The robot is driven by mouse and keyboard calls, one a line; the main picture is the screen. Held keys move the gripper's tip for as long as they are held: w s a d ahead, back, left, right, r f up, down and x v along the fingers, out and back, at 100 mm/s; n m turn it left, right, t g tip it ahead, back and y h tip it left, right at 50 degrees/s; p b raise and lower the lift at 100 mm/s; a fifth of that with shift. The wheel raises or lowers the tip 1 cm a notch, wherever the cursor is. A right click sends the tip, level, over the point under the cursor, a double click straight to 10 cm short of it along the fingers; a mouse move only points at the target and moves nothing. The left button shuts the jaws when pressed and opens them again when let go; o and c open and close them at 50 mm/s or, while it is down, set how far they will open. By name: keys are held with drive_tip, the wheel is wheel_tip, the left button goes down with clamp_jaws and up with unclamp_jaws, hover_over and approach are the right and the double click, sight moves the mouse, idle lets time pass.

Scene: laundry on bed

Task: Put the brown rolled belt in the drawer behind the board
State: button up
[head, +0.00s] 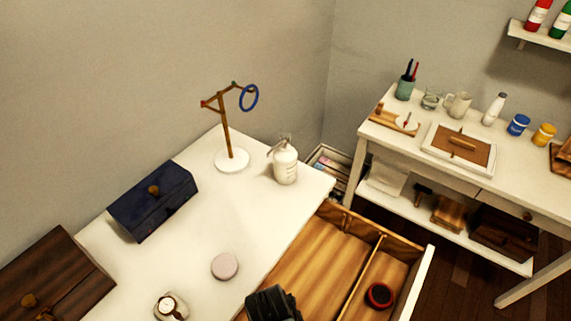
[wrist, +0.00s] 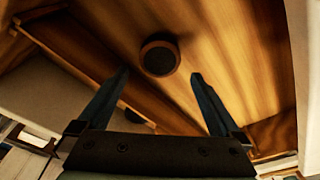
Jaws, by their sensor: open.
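The brown rolled belt (head: 380,295) lies flat as a small dark coil with a reddish-brown rim. It is in the narrow compartment of the open wooden drawer (head: 428,275), between the dividing board (head: 362,275) and the white drawer front. The wrist view shows the coil (wrist: 158,56) on the wood floor, just beyond and between my fingertips. My gripper (wrist: 160,76) is open and empty, with a finger on either side and a gap to the coil. In the head view, only a dark part of my gripper (head: 272,303) shows at the bottom edge, over the drawer's left side.
The white tabletop (head: 205,235) holds a navy box (head: 153,200), a pink disc (head: 225,266), a watch (head: 170,307), a ring stand (head: 231,158) and a white bottle (head: 285,161). The drawer's wide compartment (head: 315,255) looks bare where visible. A cluttered side table (head: 515,180) stands right.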

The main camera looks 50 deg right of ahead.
wheel_tip(320, 180, up, 6)
drive_tip(key=shift+w+a+r, duration=0.15)
drive_tip(key=shift+w+a, duration=0.15)
drive_tip(key=shift+a, duration=0.1)
